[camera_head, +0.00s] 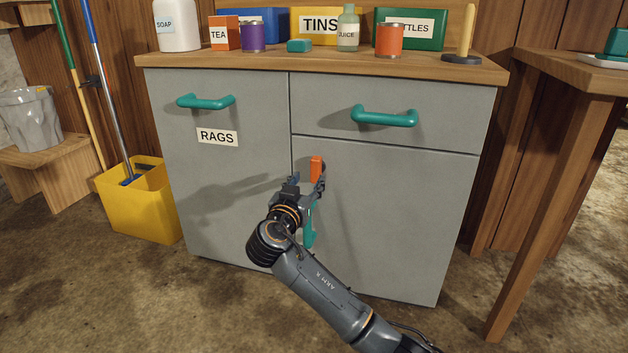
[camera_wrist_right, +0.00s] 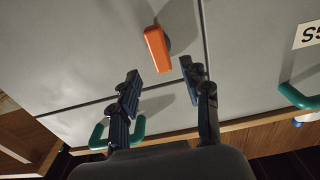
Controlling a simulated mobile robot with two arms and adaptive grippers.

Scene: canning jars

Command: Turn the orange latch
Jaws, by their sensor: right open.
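The orange latch (camera_head: 316,168) is a small block on the grey cabinet front, at the top left corner of the lower right door. It stands upright in the head view. My right gripper (camera_head: 307,181) is close to it, with its fingers open and empty. In the right wrist view the latch (camera_wrist_right: 157,48) lies ahead of the gap between the two fingertips (camera_wrist_right: 160,73), and I see no contact there. A vertical teal handle (camera_head: 309,228) is partly hidden behind my right gripper. My left gripper is not in view.
The cabinet (camera_head: 390,210) has a drawer with a teal handle (camera_head: 385,117) above the latch, and a RAGS door at left. Tins, boxes and bottles stand on its wooden top (camera_head: 345,63). A yellow bucket (camera_head: 140,205) is at left and a wooden table (camera_head: 560,75) at right.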

